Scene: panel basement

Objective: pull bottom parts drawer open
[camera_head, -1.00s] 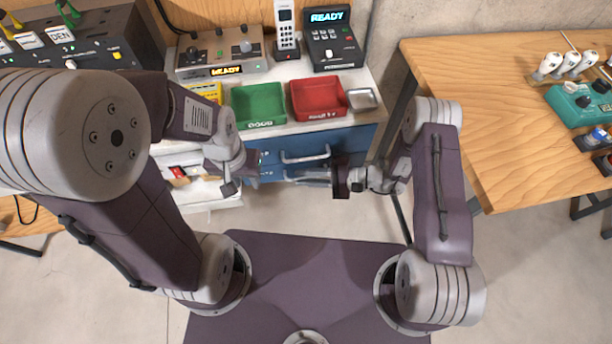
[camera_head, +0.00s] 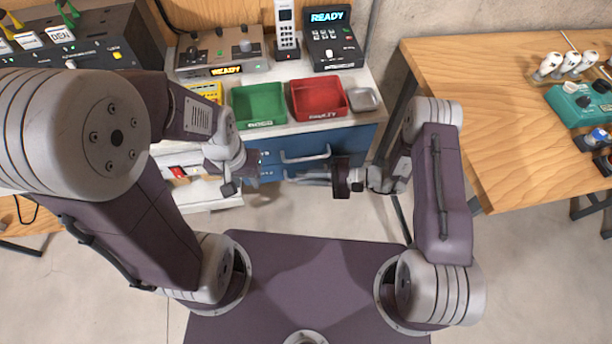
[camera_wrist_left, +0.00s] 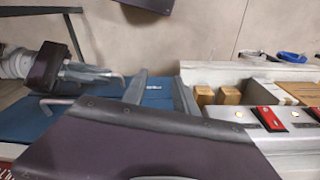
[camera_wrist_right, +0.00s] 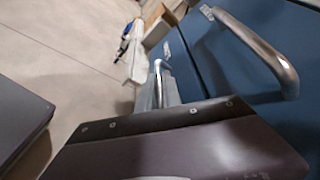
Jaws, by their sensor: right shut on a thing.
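The blue drawer unit (camera_head: 318,145) stands under the white bench, with a silver upper handle (camera_head: 305,158) on its front. The lower handle (camera_wrist_right: 161,70) shows at my right fingertips in the right wrist view, partly hidden by the fingers. My right gripper (camera_head: 312,179) is shut on this bottom drawer handle, reaching in from the right. The upper handle (camera_wrist_right: 265,50) is clear of it. My left gripper (camera_wrist_left: 160,88) is open and empty, beside the left end of the drawer front. How far the bottom drawer stands out cannot be told.
A green tray (camera_head: 258,104), a red tray (camera_head: 318,98) and a small metal dish (camera_head: 364,99) stand on the bench above. A wooden table (camera_head: 470,110) is at the right. White shelving with red-fronted items (camera_wrist_left: 268,118) is close to my left gripper. Floor before the drawers is clear.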

